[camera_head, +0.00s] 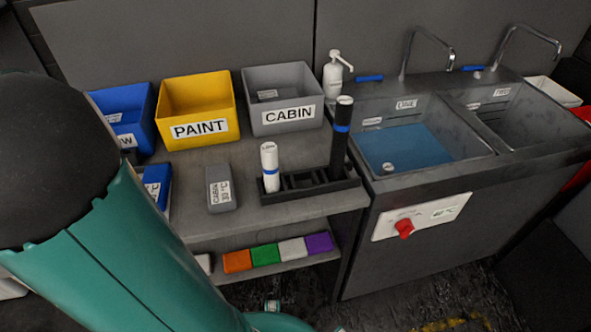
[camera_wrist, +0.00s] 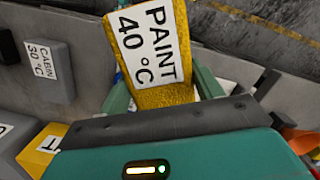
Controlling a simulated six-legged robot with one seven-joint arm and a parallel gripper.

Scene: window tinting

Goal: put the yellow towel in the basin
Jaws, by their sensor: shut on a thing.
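The yellow towel (camera_wrist: 166,97) has a white label reading PAINT 40 °C. In the wrist view it stands between the green fingers of my gripper (camera_wrist: 163,88), which is shut on it. The towel cannot be made out in the head view, where my green arm fills the lower left. Two basins are set in the grey counter at the right of the head view. The left basin (camera_head: 455,141) holds blue water, and the right basin (camera_head: 545,132) looks empty. The towel is away from both basins.
A blue bin (camera_head: 125,105), yellow PAINT bin (camera_head: 196,105) and grey CABIN bin (camera_head: 283,92) stand on the shelf. A grey towel (camera_head: 221,190) lies before them. A rack (camera_head: 310,187) holds upright bottles. A red knob (camera_head: 404,228) is on the counter front.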

